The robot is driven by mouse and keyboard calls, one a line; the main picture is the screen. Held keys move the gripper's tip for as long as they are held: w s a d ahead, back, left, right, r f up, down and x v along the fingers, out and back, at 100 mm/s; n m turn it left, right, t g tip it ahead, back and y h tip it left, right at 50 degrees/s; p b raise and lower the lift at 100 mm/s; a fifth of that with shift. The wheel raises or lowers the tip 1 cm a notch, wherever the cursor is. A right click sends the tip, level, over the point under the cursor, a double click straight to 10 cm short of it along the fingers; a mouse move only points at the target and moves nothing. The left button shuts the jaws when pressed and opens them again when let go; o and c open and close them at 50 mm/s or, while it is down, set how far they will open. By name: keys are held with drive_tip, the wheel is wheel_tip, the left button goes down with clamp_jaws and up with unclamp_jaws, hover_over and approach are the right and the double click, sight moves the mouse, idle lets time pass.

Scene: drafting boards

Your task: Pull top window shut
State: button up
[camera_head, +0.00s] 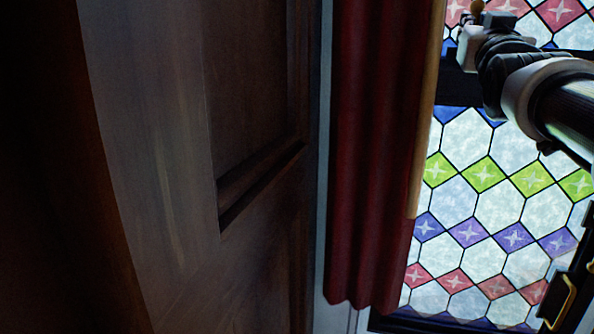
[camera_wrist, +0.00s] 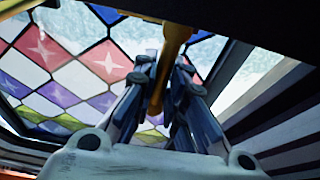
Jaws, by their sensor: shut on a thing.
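The top window's stained glass (camera_head: 555,14), with red and white panes, shows at the upper right of the head view, above a dark crossbar (camera_head: 456,82). In the wrist view, coloured glass (camera_wrist: 70,75) fills the upper left behind the fingers. My gripper (camera_wrist: 162,78) is shut on a brass-coloured handle (camera_wrist: 176,38) that runs between its fingers. In the head view my arm crosses in front of the glass and hides part of it. How far the top window stands open cannot be told.
A lower stained-glass window (camera_head: 485,215) sits below the crossbar, with a brass handle (camera_head: 562,299) at lower right. A red curtain (camera_head: 372,150) hangs left of the windows. A dark wooden panel (camera_head: 260,180) fills the left. Dark frame bars (camera_wrist: 265,95) lie right of my fingers.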

drive_tip(key=shift+r+b+v, duration=0.15)
drive_tip(key=shift+b+v, duration=0.3)
drive_tip(key=shift+v, duration=0.3)
drive_tip(key=shift+r+b+v, duration=0.15)
drive_tip(key=shift+b+v, duration=0.3)
drive_tip(key=shift+v, duration=0.35)
drive_tip(key=shift+s+f, duration=0.1)
drive_tip(key=shift+s, duration=0.2)
drive_tip(key=shift+s+a+f+b, duration=0.1)
drive_tip(key=shift+s+a+b, duration=0.1)
drive_tip(key=shift+s+b, duration=0.25)
drive_tip(key=shift+s+a+b, duration=0.15)
drive_tip(key=shift+s+b, duration=0.05)
drive_tip(key=shift+s, duration=0.4)
drive_tip(key=o, duration=0.6)
drive_tip(key=shift+s, duration=0.15)
drive_tip(key=shift+c, duration=0.2)
drive_tip(key=o, duration=0.3)
